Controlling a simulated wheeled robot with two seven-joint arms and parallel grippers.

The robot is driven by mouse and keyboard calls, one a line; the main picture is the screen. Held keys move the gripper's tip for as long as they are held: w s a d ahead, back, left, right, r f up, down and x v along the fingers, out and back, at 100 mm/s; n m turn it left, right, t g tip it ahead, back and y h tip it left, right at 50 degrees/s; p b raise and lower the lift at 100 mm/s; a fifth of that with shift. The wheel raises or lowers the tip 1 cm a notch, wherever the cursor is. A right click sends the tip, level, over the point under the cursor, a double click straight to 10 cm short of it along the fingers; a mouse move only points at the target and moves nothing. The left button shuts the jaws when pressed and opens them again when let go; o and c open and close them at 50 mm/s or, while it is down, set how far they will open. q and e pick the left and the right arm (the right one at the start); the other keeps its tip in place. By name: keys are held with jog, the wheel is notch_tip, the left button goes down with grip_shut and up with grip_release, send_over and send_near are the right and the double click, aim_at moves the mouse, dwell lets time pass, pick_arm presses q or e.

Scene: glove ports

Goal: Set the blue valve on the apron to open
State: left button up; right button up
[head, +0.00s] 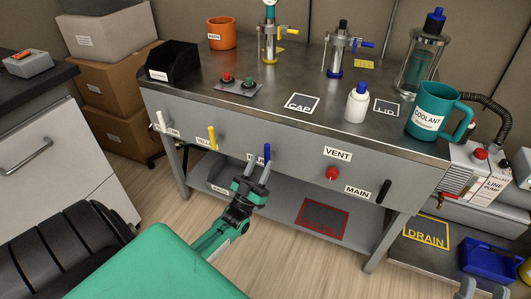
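The blue valve (267,151) is a short blue lever on the grey front apron (300,152) of the bench, standing about upright. Its label to the left is mostly hidden by my gripper. My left gripper (258,168) is just below and in front of the lever. Its two grey fingers are apart, with the right fingertip close to the lever's lower end; I cannot tell whether they touch. My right gripper (482,287) shows only as two grey fingertips, apart, at the bottom right edge.
The apron also carries a white lever (162,121), a yellow lever (212,138), a red VENT knob (332,173) and a black MAIN lever (383,192). A teal COOLANT mug (433,111) and a white bottle (356,103) stand on the bench top. A lower shelf (285,208) lies beneath.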

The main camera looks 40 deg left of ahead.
pick_arm(q)
jog(key=v, duration=0.8)
jog(key=shift+s+f, duration=0.2)
jog(key=shift+s, duration=0.05)
